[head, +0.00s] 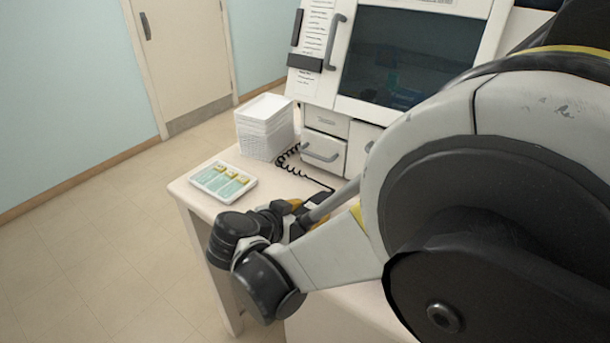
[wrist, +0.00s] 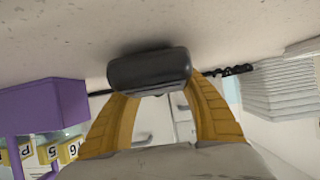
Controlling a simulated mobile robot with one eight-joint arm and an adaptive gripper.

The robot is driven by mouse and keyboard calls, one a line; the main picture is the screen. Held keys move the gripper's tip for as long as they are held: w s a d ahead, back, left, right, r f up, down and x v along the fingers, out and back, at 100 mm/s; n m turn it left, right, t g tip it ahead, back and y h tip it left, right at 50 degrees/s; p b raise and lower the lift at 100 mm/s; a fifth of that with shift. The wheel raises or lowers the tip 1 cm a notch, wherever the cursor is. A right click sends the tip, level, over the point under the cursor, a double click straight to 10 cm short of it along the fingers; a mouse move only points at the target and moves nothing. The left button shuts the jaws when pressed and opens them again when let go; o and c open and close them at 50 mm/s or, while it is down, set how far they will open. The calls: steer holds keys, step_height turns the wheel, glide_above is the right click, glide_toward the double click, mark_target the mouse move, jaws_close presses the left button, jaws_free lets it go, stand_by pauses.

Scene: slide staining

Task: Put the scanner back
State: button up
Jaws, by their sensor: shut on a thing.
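The black scanner (wrist: 150,70) shows in the wrist view between the two yellow fingers of my gripper (wrist: 155,88), which is shut on it. A black cord runs out to both sides behind it. In the head view my gripper (head: 292,205) is low over the front left part of the bench, and my arm hides most of the scanner there. The coiled black cord (head: 289,160) runs from beside the white drawers toward my gripper.
The white bench (head: 195,190) holds a tray with yellow-tagged slides (head: 222,181) and a stack of white trays (head: 265,128). Behind stands a white machine with a dark window (head: 395,55) and a black bracket (head: 304,62). A purple rack (wrist: 45,105) shows in the wrist view.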

steer(key=o, duration=1.3)
steer(key=shift+r+p, duration=0.25)
steer(key=shift+p, duration=0.05)
steer(key=p+v, duration=0.3)
steer(key=v, duration=0.9)
steer(key=shift+f+p, duration=0.1)
steer(key=shift+p, duration=0.3)
